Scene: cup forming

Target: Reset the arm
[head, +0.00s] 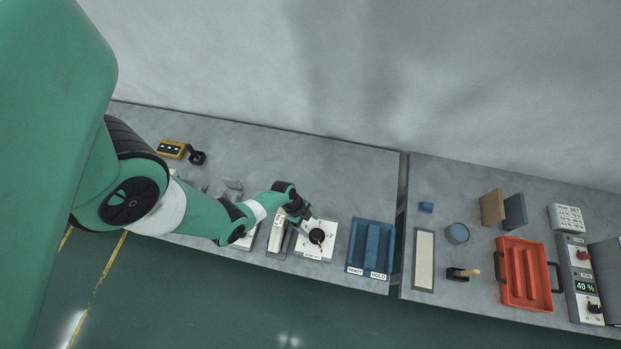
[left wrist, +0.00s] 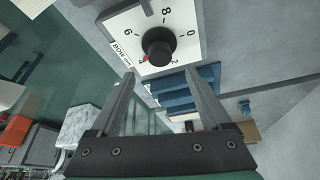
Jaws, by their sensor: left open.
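My left arm reaches in from the left in the head view. Its gripper (head: 304,216) is above the left table, close to a white dial panel (head: 312,249) with a black knob (head: 317,236). In the left wrist view the two fingers (left wrist: 160,98) are apart with nothing between them. The black knob (left wrist: 158,46) on the white dial plate (left wrist: 186,17) stands beyond the fingertips and is not gripped. A small red mark shows at the knob's lower left. My right gripper is in neither view.
A blue two-slot tray (head: 350,255) labelled READY and HOLD is right of the dial. A yellow device (head: 171,149) lies at the back left.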

